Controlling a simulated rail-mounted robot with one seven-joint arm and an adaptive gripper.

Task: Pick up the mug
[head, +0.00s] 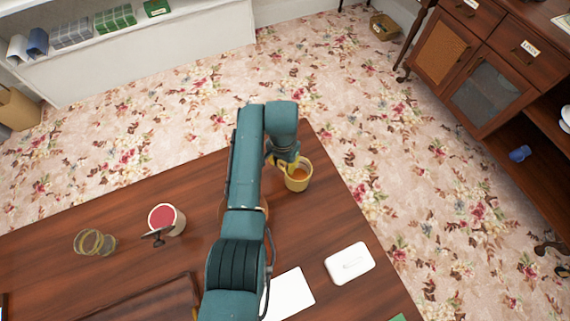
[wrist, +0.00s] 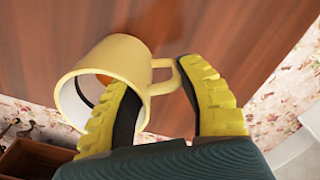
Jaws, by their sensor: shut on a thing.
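The left finger overlaps the mug's opening; the right finger is outside the handle. In the head view my gripper (head: 285,162) is partly hidden by my arm. I cannot tell whether the mug touches the table.
The wooden table (head: 330,225) also holds a container with a red top (head: 165,219), a glass (head: 95,243), a white box (head: 349,263) and white paper (head: 290,295). A brown cabinet (head: 475,75) stands at right. Flowered floor (head: 190,105) is open beyond the table.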

